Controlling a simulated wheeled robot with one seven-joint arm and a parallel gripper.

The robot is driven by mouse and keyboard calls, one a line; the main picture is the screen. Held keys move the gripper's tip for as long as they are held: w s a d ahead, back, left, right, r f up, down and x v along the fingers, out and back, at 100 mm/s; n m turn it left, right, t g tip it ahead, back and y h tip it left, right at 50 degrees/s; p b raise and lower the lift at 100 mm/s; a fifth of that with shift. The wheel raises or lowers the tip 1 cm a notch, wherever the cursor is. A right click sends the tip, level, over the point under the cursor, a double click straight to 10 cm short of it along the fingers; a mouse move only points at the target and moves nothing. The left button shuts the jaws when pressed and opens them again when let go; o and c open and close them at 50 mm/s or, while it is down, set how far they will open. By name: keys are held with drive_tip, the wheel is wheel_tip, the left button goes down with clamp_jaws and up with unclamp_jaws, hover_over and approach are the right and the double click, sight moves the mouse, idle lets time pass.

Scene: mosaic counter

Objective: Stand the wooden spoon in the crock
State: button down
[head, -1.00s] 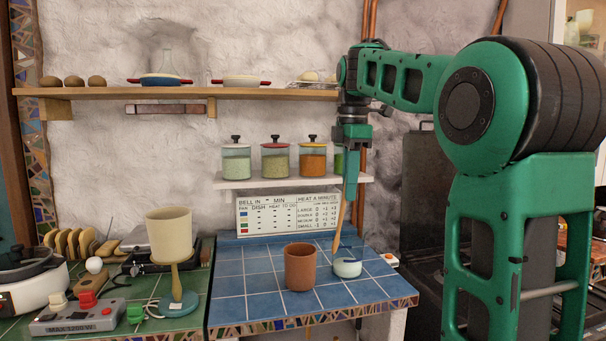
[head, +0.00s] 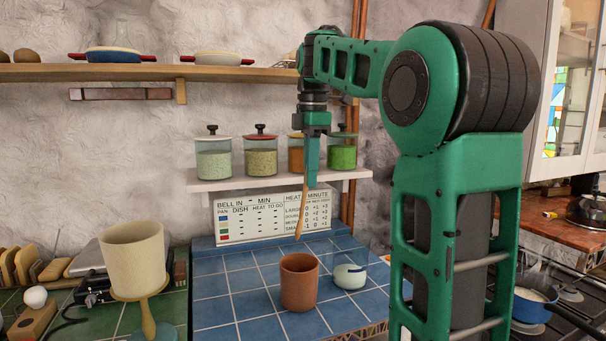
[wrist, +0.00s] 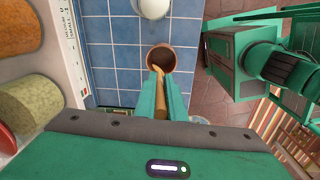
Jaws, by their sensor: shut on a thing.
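The wooden spoon (head: 302,212) hangs nearly upright, slightly tilted, from my gripper (head: 311,172), which is shut on it. The crock I take to be the terracotta-brown pot (head: 299,287), upright on the blue tiles. In the head view the spoon's lower end shows just above the pot's rim. In the wrist view the spoon (wrist: 160,93) runs from between my fingers (wrist: 163,88) to the mouth of the pot (wrist: 163,53).
A glass jar with white contents (head: 349,277) stands right beside the pot. A cream cup-shaped vessel (head: 133,255) on a stand is at left. Lidded spice jars (head: 261,158) line a low shelf behind. Blue tiles (head: 213,300) left of the pot are clear.

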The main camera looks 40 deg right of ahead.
wheel_tip(320, 180, down, 15)
drive_tip(key=shift+r, duration=0.15)
idle(1.9)
drive_tip(key=shift+s, duration=0.1)
drive_tip(key=c, duration=0.9)
unclamp_jaws()
drive_tip(key=shift+c, duration=0.2)
wheel_tip(320, 180, up, 10)
idle(0.6)
